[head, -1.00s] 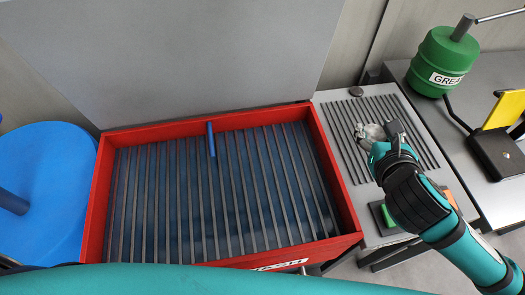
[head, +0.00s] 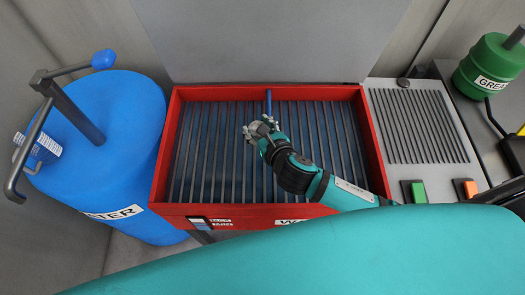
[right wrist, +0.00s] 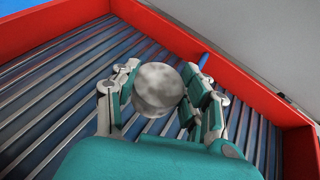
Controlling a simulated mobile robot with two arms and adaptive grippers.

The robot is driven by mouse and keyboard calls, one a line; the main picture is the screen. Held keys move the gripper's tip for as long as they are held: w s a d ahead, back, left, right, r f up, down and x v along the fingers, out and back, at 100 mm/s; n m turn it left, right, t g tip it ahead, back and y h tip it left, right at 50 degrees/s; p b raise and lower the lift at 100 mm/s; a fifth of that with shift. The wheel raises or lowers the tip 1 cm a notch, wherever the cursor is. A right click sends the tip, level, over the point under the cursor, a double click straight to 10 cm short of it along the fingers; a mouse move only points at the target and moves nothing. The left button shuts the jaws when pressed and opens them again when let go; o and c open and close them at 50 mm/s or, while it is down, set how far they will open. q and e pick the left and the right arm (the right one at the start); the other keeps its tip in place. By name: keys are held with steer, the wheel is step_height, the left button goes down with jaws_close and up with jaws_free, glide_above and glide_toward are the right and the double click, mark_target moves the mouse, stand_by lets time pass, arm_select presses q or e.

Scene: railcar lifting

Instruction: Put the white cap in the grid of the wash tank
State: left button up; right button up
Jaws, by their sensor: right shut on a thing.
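The white cap (right wrist: 158,88) looks round and mottled grey-white, between the fingers of my right gripper (right wrist: 163,100) in the right wrist view. In the head view my right gripper (head: 260,130) is over the middle of the wash tank (head: 374,130), a red box with its lid up. The gripper is shut on the cap and hides most of it there. The grid (head: 205,160) of dark parallel bars spans the tank beneath. I cannot tell the exact height of the cap above the bars. My left gripper is not in view.
A blue handle (head: 269,100) stands at the tank's back wall. A grey slotted surface (head: 420,125) with green and orange buttons lies to the right. A blue water drum (head: 130,120) with a pump is at left. A green grease can (head: 490,65) stands far right. Much of the grid is clear.

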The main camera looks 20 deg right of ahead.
steer(key=f, duration=0.5)
steer(key=shift+w+d, duration=0.15)
steer(key=shift+d, duration=0.15)
steer(key=shift+f, duration=0.3)
step_height(320, 180, down, 3)
steer(key=shift+a+f+b, duration=0.1)
steer(key=shift+b, duration=0.3)
steer(key=shift+f, duration=0.2)
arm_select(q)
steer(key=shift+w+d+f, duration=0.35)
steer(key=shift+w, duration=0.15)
arm_select(e)
steer(key=shift+f, duration=0.2)
steer(key=o, duration=0.6)
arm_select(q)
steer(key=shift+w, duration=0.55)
arm_select(e)
steer(key=o, duration=0.3)
